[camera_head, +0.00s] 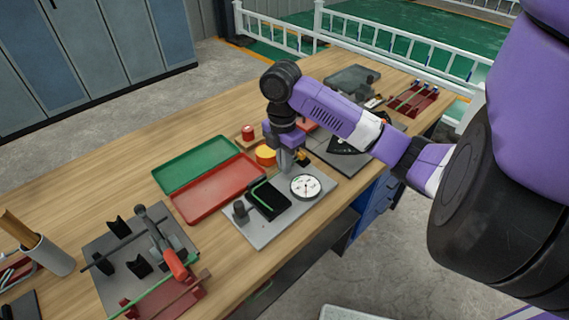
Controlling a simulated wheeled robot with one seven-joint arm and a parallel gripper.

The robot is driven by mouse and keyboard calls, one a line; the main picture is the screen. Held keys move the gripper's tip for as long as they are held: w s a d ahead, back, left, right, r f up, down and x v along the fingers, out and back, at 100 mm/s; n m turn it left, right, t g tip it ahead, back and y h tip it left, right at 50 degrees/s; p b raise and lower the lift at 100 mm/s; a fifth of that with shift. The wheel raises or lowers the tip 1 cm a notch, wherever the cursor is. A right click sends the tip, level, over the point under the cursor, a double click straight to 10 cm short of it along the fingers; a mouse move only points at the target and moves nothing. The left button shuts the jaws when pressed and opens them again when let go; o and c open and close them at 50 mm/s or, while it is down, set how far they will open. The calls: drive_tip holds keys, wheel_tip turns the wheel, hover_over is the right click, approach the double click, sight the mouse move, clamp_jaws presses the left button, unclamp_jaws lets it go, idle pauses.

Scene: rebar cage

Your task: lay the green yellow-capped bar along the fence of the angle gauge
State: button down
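My gripper (292,160) points down over the middle of the bench, behind the plate with the white dial. Its fingertips are small here, and I cannot tell whether they are open or shut. A small yellow and dark piece (303,158) shows right beside the fingers; I cannot tell whether it is a bar's cap or whether it is held. A dark plate with a black fan-shaped piece (346,147), which looks like the angle gauge, lies right of the gripper, partly behind my arm. I cannot pick out the green yellow-capped bar for certain.
A grey plate (272,232) carries a white dial (305,187) and a black block with a bent green bar. Green (196,164) and red (218,188) trays lie left. A red rack (414,100) of bars stands far right. A clamp fixture (140,250) fills the near left.

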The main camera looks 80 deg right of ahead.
drive_tip(key=shift+w+d, duration=0.15)
drive_tip(key=shift+w, duration=0.05)
drive_tip(key=c, duration=1.5)
unclamp_jaws()
drive_tip(key=shift+c, duration=0.2)
wheel_tip(320, 180, up, 8)
drive_tip(key=shift+w+p, duration=0.15)
drive_tip(key=shift+p, duration=0.3)
drive_tip(key=shift+d, duration=0.1)
wheel_tip(320, 180, up, 6)
drive_tip(key=p, duration=0.5)
drive_tip(key=shift+f+p, duration=0.1)
drive_tip(key=shift+p, duration=0.25)
